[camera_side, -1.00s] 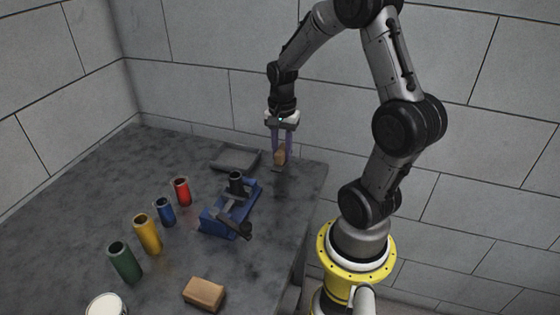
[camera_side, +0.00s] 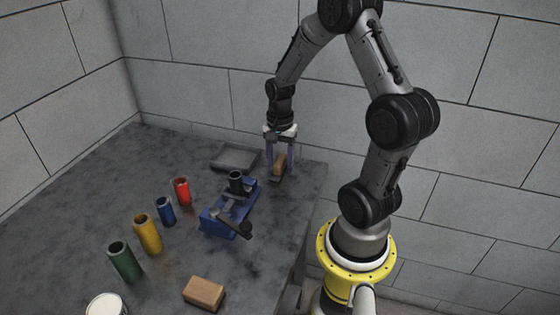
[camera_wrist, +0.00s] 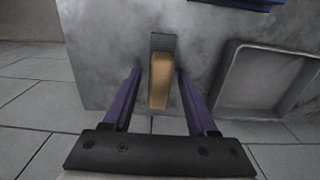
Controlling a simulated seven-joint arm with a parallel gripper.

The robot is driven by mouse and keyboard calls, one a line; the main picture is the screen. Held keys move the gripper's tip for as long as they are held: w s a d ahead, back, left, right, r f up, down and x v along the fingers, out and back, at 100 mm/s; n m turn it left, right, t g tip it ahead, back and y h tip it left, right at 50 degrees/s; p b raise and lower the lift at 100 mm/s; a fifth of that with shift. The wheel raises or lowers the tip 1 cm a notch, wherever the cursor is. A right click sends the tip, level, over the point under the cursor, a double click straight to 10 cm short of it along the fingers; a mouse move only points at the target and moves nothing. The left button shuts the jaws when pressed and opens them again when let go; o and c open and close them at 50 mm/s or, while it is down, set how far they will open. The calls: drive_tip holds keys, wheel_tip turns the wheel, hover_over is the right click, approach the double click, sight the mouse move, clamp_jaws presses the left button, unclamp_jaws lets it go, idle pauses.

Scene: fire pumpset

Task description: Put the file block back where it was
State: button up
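The file block, a small tan block (camera_side: 280,163) with a dark grey ribbed part (camera_wrist: 163,42) at one end, is at the back right corner of the table, and its tan body shows in the wrist view (camera_wrist: 159,82). My gripper (camera_side: 278,171) is above it, pointing down, with its two purple fingers on either side of the block. In the wrist view the fingers (camera_wrist: 159,74) stand apart, with a clear gap to the block on the left and a narrower one on the right. The contact under the block is hard to see.
A grey shallow tray (camera_side: 235,158) lies left of the block. A blue vise-like tool (camera_side: 229,212) stands in front. Red (camera_side: 182,191), blue (camera_side: 165,211), yellow (camera_side: 147,234) and green (camera_side: 125,262) cylinders line the left. A larger tan block (camera_side: 204,293) and a white can (camera_side: 107,304) are at the front.

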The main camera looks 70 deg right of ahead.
sight(280, 160)
wheel_tip(280, 160, up, 12)
drive_tip(key=s+a+r+n+t, duration=0.2)
drive_tip(key=s+a+r+n, duration=0.1)
drive_tip(key=a+n, duration=0.6)
drive_tip(key=s+a+r+n+t, duration=0.3)
drive_tip(key=s+a+r+n, duration=0.1)
drive_tip(key=a+n, duration=0.5)
drive_tip(key=shift+s+a+r+t, duration=0.15)
drive_tip(key=shift+s+a+t, duration=0.15)
drive_tip(key=shift+s+a, duration=0.35)
